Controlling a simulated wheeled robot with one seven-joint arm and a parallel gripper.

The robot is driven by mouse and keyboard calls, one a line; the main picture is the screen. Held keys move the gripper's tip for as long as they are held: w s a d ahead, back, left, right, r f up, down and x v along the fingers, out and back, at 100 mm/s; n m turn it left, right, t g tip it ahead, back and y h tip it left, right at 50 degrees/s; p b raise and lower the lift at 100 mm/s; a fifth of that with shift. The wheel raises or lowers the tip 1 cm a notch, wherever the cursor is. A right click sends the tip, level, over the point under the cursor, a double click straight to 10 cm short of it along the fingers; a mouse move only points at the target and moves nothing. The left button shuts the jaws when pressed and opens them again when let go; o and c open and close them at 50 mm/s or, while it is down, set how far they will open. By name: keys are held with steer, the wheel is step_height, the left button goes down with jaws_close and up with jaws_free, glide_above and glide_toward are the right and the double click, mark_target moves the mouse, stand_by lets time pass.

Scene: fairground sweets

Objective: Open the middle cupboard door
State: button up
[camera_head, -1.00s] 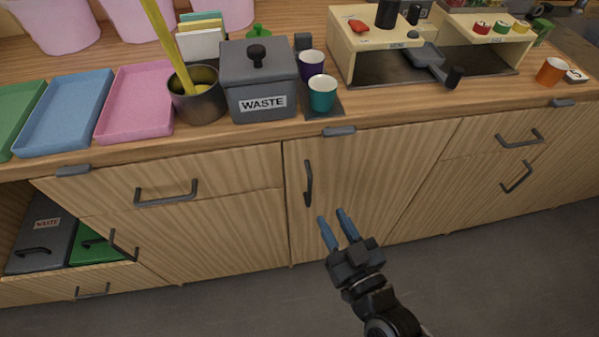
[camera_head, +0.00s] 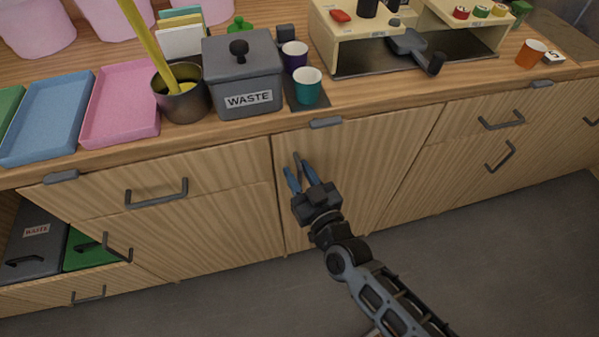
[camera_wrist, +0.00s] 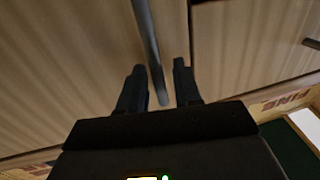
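The middle cupboard door (camera_head: 365,160) is a closed pale wood panel below the counter. Its dark upright bar handle (camera_head: 296,158) is near the door's left edge and is partly hidden by my gripper. My gripper (camera_head: 299,168) is in front of the handle, with its two blue fingers apart. In the wrist view the handle (camera_wrist: 148,45) runs down between the two dark fingertips of my gripper (camera_wrist: 160,85). The fingers are on either side of the bar, with a gap visible at least on the right. I cannot tell whether the left finger touches it.
The wooden counter (camera_head: 225,128) overhangs the doors, with a grey waste bin (camera_head: 243,80) and a teal cup (camera_head: 307,86) near its edge. A drawer handle (camera_head: 157,193) sticks out to the left. The floor (camera_head: 250,295) in front is clear.

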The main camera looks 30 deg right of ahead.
steer(key=shift+c, duration=0.2)
jaws_close()
steer(key=shift+s, duration=0.1)
